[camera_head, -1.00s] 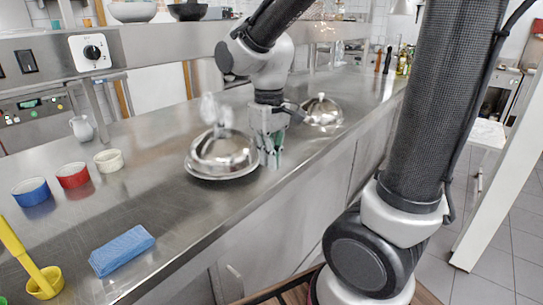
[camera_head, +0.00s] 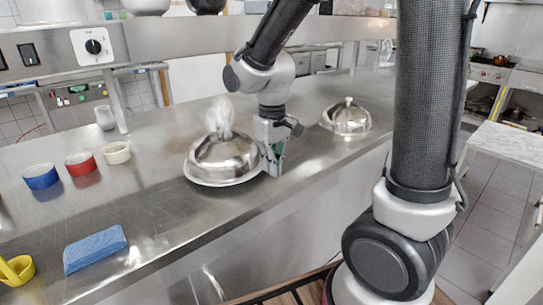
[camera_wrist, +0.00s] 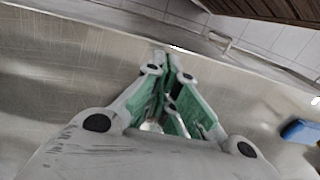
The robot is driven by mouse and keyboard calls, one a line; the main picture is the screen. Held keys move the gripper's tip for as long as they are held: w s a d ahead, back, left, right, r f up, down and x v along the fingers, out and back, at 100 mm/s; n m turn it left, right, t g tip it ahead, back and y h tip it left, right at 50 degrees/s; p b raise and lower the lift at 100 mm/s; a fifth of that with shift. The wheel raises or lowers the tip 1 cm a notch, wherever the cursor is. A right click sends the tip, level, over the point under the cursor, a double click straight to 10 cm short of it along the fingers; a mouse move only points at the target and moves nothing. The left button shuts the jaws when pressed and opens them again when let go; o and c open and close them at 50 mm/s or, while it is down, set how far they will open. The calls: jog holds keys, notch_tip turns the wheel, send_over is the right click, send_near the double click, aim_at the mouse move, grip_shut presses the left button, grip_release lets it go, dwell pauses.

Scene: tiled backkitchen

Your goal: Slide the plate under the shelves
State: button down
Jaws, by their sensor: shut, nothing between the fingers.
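The plate (camera_head: 200,181) is round and pale, with a shiny metal dome cover (camera_head: 226,158) on it. It sits on the steel counter, and steam-like white shapes rise above the dome. My gripper (camera_head: 275,172) is shut and empty, pointing down close beside the plate's right edge. Whether it touches the rim I cannot tell. In the wrist view my gripper's green-padded fingers (camera_wrist: 170,55) meet at the tips, and the plate is mostly hidden behind the gripper body. The steel shelf (camera_head: 200,38) runs above the counter's far side.
A second domed cover (camera_head: 348,118) stands farther right on the counter (camera_head: 130,210). Blue (camera_head: 40,176), red (camera_head: 81,164) and white (camera_head: 117,152) bowls stand left.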

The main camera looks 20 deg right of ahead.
aim_at(263, 185)
notch_tip(263, 185, down, 6)
jog(key=shift+r, duration=0.1)
jog(key=w, duration=0.2)
jog(key=shift+w+a+r, duration=0.15)
jog(key=shift+w+a, duration=0.15)
jog(key=shift+a, duration=0.1)
jog(key=shift+w+a, duration=0.2)
jog(key=shift+w, duration=0.45)
